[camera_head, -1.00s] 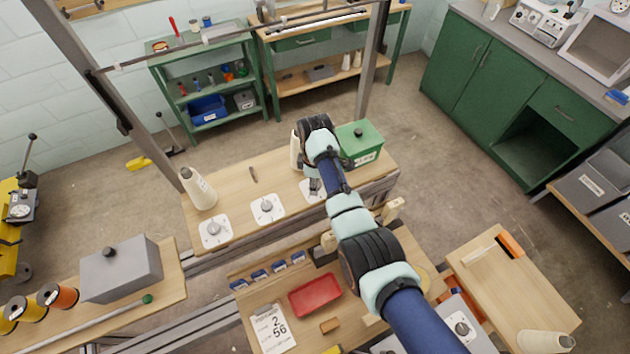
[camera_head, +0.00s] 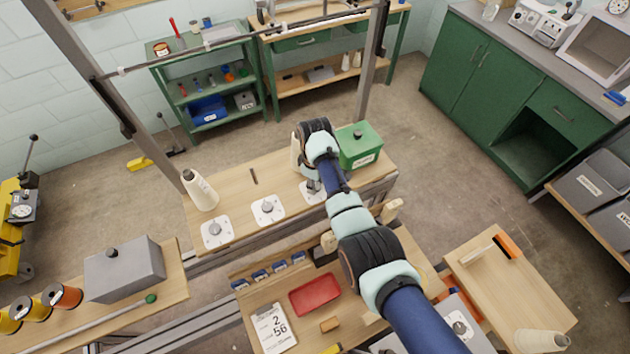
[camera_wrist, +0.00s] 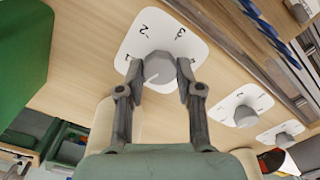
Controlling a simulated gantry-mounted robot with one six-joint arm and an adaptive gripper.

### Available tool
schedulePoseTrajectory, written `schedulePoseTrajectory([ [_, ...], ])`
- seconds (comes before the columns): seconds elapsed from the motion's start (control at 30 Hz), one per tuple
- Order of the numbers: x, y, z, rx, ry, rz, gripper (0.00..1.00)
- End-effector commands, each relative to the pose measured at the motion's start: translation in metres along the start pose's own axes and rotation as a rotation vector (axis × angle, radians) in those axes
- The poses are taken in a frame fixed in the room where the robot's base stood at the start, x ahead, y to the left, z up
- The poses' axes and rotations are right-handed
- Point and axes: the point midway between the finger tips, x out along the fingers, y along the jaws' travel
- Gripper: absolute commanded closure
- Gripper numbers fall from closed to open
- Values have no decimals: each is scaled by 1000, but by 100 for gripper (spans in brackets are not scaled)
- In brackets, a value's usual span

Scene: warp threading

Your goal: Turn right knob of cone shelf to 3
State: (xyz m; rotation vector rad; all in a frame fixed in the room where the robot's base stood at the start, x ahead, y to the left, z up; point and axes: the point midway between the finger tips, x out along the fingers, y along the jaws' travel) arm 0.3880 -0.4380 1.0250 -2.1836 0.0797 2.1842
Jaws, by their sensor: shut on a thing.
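The right knob is a grey round knob (camera_wrist: 159,70) on a white rounded dial plate (camera_wrist: 180,46) of the cone shelf. In the wrist view the digits 2 and 3 show on the plate; another mark beside the fingers is partly hidden. I cannot tell where the knob points. My gripper (camera_wrist: 160,85) is shut on this knob, one finger on each side. In the head view my arm covers most of this knob, and the gripper (camera_head: 313,187) shows at the right plate. The middle knob (camera_head: 267,207) and left knob (camera_head: 214,230) stand free on the cone shelf (camera_head: 240,190).
A green lidded box (camera_head: 358,150) stands close right of my wrist. A cream cone (camera_head: 200,190) stands at the shelf's left end, and another (camera_head: 295,152) is just left of my wrist. A small dark stick (camera_head: 253,176) lies on the shelf.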

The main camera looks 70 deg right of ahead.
Motion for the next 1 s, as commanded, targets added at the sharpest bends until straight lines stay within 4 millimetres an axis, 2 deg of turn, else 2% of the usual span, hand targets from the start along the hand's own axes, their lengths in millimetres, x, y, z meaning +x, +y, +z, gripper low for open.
schedulePoseTrajectory([
  [1.0,-2,2,1,963,0,0,99],
])
